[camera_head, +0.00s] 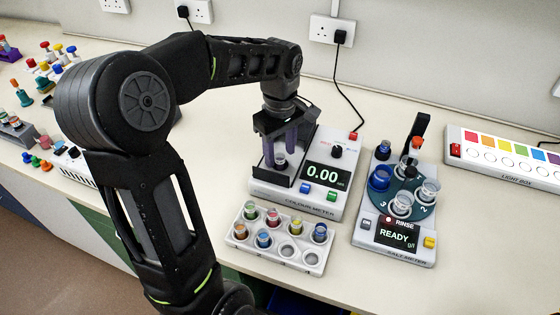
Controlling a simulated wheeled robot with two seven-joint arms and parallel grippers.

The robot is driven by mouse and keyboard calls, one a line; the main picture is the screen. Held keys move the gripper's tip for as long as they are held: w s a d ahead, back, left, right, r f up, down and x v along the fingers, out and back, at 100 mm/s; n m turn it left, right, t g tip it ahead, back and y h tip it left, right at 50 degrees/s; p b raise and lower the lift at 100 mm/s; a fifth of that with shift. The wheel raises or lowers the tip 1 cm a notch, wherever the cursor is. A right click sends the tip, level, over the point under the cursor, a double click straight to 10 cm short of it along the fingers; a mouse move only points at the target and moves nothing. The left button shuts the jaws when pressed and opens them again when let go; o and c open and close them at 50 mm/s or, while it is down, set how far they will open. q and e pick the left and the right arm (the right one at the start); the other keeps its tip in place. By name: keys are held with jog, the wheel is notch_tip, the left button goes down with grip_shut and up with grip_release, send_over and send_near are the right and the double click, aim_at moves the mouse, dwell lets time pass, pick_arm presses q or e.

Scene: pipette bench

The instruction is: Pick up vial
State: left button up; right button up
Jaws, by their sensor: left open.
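My left gripper (280,157) reaches down over the back left of the colour meter (297,202). Its two dark fingers are apart, on either side of a small round grey-white thing (280,160) at the meter's well. That may be a vial's top, but I cannot tell, nor whether the fingers touch it. Several vials with coloured contents stand in the white rack (301,264) in front of the meter, among them a blue one (264,239) and a yellow one (296,226). Two places at the rack's front right look empty. My right gripper is not in view.
The colour meter display reads 0.00. A salt meter (394,246) showing READY, with cups on a round turntable (408,208), stands to the right. A light box (505,159) lies further right. Several small coloured items crowd the left bench. Bare bench (480,245) is at right.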

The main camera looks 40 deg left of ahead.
pick_arm(q)
jog(key=shift+f, duration=0.5)
jog(key=shift+c, duration=0.5)
grip_shut()
